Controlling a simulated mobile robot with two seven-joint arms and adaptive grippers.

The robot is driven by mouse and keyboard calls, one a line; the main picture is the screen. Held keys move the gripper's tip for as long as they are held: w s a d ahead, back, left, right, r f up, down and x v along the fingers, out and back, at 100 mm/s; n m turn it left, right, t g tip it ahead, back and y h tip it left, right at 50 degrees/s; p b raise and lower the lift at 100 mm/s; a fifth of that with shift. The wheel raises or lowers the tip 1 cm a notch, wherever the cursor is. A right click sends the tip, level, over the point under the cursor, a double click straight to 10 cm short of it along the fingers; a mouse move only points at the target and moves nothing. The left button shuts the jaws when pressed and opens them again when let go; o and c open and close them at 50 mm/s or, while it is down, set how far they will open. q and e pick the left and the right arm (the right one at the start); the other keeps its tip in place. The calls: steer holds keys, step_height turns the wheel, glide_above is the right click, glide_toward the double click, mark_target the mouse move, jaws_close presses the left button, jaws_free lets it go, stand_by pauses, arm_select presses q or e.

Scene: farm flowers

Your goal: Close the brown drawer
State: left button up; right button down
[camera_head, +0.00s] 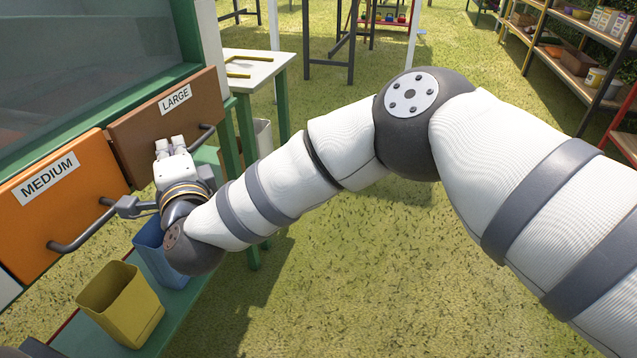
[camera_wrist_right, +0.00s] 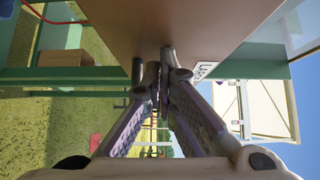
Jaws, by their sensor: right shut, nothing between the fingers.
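The brown drawer (camera_head: 135,125) has a white LARGE label and a dark bar handle (camera_head: 206,135). My right gripper (camera_head: 170,145) is in front of its face and hides part of the handle. The gripper is shut and empty, with its fingertips at or very near the brown front; I cannot tell if they touch. In the right wrist view the brown panel (camera_wrist_right: 190,25) fills the top middle, just past the closed fingertips (camera_wrist_right: 158,80). How far the drawer stands out is hard to tell.
The orange MEDIUM drawer (camera_head: 40,215) is left of the brown one, its handle (camera_head: 75,232) near my wrist. A yellow bin (camera_head: 122,305) and a blue bin (camera_head: 160,255) stand below. A small table (camera_head: 255,72) is behind. Open grass lies right of the cabinet.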

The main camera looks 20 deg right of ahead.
steer(key=shift+w+a+r, duration=0.1)
steer(key=shift+w+a, duration=0.4)
steer(key=shift+a, duration=0.2)
steer(key=shift+r, duration=0.1)
